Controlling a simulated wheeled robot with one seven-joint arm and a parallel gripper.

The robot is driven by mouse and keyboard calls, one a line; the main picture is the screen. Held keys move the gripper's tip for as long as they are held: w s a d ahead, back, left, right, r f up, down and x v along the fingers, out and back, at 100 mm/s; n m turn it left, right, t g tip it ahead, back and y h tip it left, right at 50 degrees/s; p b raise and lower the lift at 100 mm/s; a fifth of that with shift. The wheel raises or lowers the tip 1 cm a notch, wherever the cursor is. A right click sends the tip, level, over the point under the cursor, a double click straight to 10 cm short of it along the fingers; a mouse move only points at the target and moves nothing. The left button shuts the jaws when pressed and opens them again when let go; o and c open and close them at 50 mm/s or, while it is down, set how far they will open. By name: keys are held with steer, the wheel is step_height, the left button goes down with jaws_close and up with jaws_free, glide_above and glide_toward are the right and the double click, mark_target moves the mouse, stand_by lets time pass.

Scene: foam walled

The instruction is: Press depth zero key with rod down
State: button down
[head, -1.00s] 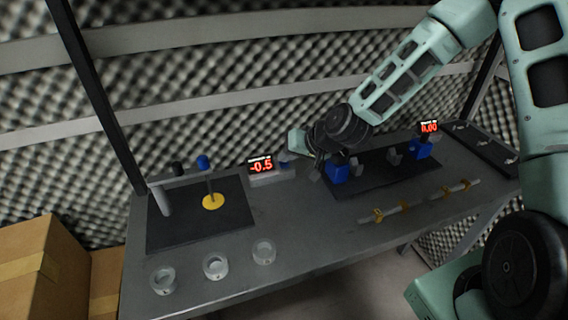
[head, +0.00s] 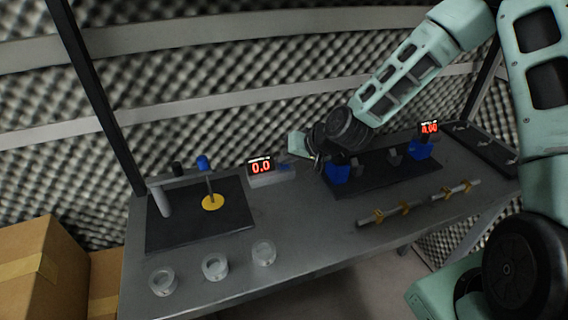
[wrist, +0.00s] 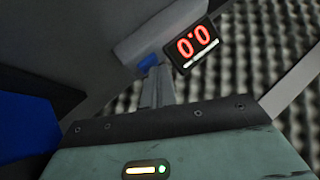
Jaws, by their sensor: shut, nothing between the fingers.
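The depth readout box (head: 270,174) stands at the back of the bench; its red display reads 0.0 in both views, including the wrist view (wrist: 192,45). A blue key (wrist: 148,62) sits on this box beside the display. My gripper (wrist: 154,76) is shut and empty, its fingertips at or just over the key; I cannot tell whether they touch it. In the head view the fingertips are hard to make out. The rod (head: 209,184) with a blue top is down, its lower end at the yellow disc (head: 213,203) on the dark mat.
Several clear ring-shaped cups (head: 215,267) line the front left. Rods with brass rings (head: 384,215) lie at the front right. The bench middle is clear.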

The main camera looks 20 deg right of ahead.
mark_target(287, 166)
steer(key=shift+r+p, duration=0.6)
steer(key=shift+r, duration=0.2)
step_height(287, 166, up, 5)
steer(key=p, duration=0.4)
stand_by(0.6)
steer(key=s+a+r+n+g+h, duration=0.1)
steer(key=s+a+r+n+g, duration=0.2)
steer(key=s, duration=0.4)
steer(key=s+a+r+n+g, duration=0.1)
steer(key=s+a+n+g, duration=0.15)
steer(key=s+a, duration=0.35)
steer(key=s+d+r+n+g+h, duration=0.1)
steer(key=s+r, duration=0.3)
steer(key=s, duration=0.5)
steer(key=s+d+r+n+g+h, duration=0.1)
steer(key=s+r+n+h, duration=0.1)
steer(key=s, duration=0.8)
step_height(287, 166, up, 2)
steer(key=shift+s+n+h, duration=0.3)
steer(key=shift+n+h, duration=0.1)
steer(key=shift+n, duration=0.15)
